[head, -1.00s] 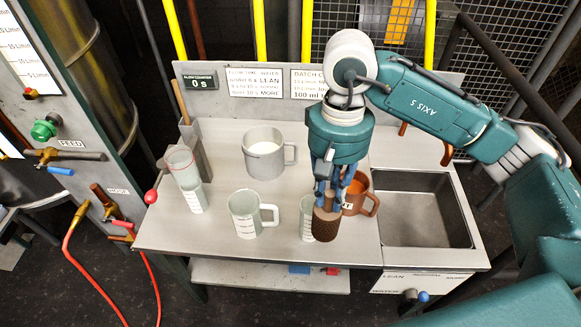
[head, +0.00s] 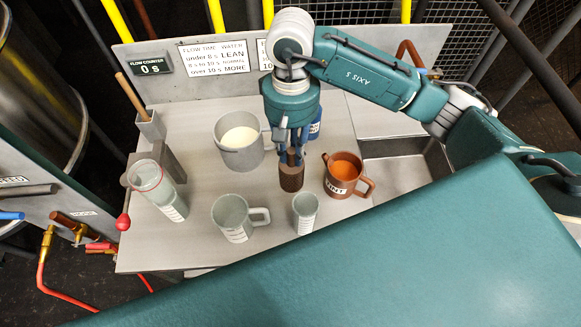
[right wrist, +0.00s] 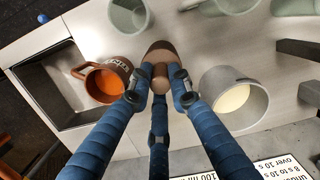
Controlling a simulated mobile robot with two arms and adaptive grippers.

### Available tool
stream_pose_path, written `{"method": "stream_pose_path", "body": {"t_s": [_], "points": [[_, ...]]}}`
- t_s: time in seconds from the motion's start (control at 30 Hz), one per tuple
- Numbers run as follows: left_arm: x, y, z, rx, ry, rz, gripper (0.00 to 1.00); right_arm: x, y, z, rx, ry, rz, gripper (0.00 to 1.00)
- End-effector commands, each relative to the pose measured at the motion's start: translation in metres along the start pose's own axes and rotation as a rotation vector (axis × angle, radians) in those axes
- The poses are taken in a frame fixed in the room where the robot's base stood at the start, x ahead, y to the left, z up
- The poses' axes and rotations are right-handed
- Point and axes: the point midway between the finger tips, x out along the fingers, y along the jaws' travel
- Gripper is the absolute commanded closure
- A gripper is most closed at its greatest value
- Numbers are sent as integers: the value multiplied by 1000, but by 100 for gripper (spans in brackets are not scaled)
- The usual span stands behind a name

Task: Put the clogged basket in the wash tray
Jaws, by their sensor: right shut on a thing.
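My right gripper (head: 291,150) points down over the bench, its blue fingers shut on a brown, rough-sided cylinder, which I take for the clogged basket (head: 291,178). The basket hangs upright, between a grey pot and a brown mug in the picture. In the right wrist view the fingers (right wrist: 157,84) meet at the basket's top (right wrist: 161,52). The grey metal basin, likely the wash tray (head: 398,172), is sunk in the bench to the right; my arm hides part of it. It looks empty in the right wrist view (right wrist: 50,83). My left gripper is not in view.
The grey pot (head: 239,158) of pale liquid and the brown mug (head: 337,187) of orange liquid flank the basket. A grey mug (head: 232,219), small cup (head: 305,213) and tall beaker (head: 170,203) stand nearby.

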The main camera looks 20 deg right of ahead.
Motion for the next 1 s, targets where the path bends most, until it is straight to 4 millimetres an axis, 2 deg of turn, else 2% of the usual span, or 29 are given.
{"method": "stream_pose_path", "body": {"t_s": [0.03,0.2,0.37,0.63,1.0], "points": [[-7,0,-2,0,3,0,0,10,1,1,2,-6,2,100],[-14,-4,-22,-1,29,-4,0,42,1,-4,1,-2,1,100],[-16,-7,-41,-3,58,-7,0,55,1,-6,0,0,0,100],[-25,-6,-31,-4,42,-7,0,91,2,-9,1,-2,1,100],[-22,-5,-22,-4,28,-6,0,98,2,-12,-1,3,1,100]]}}
